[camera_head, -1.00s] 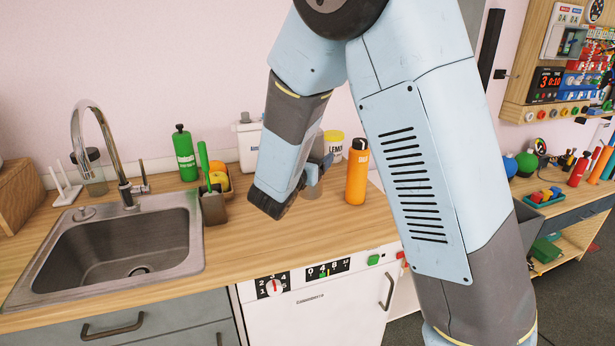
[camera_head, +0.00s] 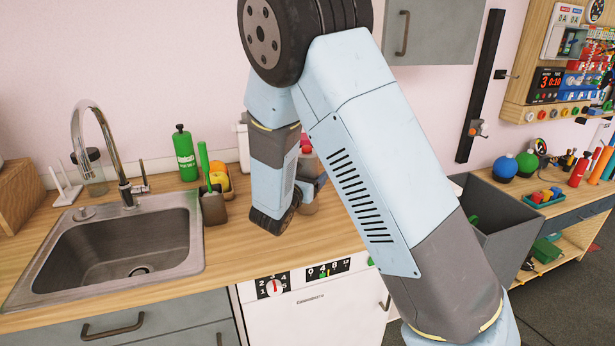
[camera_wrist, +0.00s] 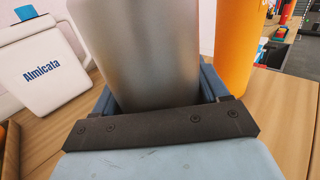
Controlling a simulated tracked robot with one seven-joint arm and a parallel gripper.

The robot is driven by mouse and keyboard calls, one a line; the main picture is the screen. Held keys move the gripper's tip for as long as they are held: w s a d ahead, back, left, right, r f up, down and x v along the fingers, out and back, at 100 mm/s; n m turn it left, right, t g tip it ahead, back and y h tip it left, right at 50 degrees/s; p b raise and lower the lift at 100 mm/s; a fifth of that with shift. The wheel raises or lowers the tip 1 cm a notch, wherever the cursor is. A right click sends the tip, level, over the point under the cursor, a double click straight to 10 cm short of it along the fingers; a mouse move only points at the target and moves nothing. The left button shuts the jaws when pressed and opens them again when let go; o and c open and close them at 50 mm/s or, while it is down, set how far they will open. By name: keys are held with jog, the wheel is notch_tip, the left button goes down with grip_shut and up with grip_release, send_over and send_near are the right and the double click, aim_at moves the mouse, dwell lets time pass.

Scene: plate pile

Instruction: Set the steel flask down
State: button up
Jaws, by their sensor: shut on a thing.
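The steel flask (camera_wrist: 150,50) fills the upper middle of the wrist view as a plain grey cylinder between the blue fingers of my gripper (camera_wrist: 160,88). My gripper is shut on it. In the head view my gripper (camera_head: 311,184) is over the counter, right of the sink, with my arm partly in front. The flask (camera_head: 308,165) shows there beside my arm, looking upright, with a red top. Whether its base touches the counter I cannot tell.
A white jug (camera_wrist: 42,70) stands left of the flask and an orange bottle (camera_wrist: 240,45) stands close on its right. The green bottle (camera_head: 185,153), a caddy with a brush (camera_head: 213,205) and the sink (camera_head: 120,250) are further left. The front counter strip (camera_head: 235,245) is clear.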

jog(key=o, duration=1.5)
jog(key=shift+o, duration=0.2)
